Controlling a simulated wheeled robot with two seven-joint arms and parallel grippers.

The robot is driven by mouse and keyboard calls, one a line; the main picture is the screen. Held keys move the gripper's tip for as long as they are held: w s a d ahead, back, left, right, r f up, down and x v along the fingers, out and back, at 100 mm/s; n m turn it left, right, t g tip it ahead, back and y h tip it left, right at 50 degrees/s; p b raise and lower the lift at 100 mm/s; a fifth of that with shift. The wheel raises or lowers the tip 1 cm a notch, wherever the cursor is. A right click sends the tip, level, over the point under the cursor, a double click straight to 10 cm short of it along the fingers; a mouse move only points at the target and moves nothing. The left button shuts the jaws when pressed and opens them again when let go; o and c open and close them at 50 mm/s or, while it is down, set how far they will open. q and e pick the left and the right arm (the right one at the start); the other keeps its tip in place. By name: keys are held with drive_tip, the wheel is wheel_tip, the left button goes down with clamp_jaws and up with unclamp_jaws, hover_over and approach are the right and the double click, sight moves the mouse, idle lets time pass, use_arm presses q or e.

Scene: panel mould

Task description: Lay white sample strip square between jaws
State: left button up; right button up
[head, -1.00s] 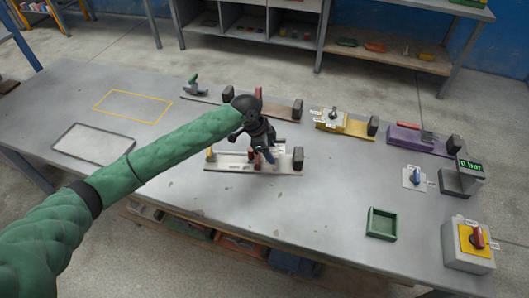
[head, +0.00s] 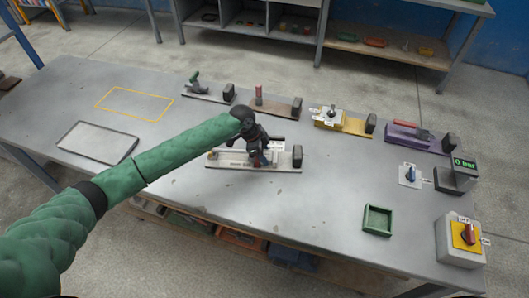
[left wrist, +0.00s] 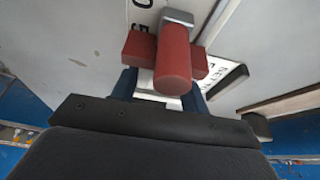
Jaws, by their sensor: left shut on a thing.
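My left gripper (head: 262,160) reaches down onto the white bench fixture (head: 230,163) in the middle of the table. In the left wrist view, its dark blue fingers (left wrist: 160,88) are shut around a red handle (left wrist: 173,65) with a red crosspiece and a grey metal block above it. The white fixture has dark lettering and a dark upright block (head: 297,156) at its right end. The gripper hides the middle of this fixture. I cannot make out the white sample strip as a separate piece. My right gripper is not in view.
A green tray (head: 377,220) and a switch box (head: 463,241) are at right. A grey tray (head: 70,151) lies left.

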use_arm(q)
drive_tip(key=shift+f, duration=0.1)
drive_tip(key=o, duration=1.1)
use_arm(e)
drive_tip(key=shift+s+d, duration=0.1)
use_arm(q)
drive_tip(key=shift+a+r, duration=0.1)
drive_tip(key=shift+r, duration=0.25)
drive_tip(key=shift+b+v, duration=0.7)
drive_tip(key=shift+v, duration=0.45)
drive_tip(key=b+v, duration=0.2)
drive_tip(key=v, duration=0.6)
drive_tip(key=shift+r, duration=0.1)
drive_tip(key=shift+a+r, duration=0.2)
drive_tip(key=shift+r, duration=0.25)
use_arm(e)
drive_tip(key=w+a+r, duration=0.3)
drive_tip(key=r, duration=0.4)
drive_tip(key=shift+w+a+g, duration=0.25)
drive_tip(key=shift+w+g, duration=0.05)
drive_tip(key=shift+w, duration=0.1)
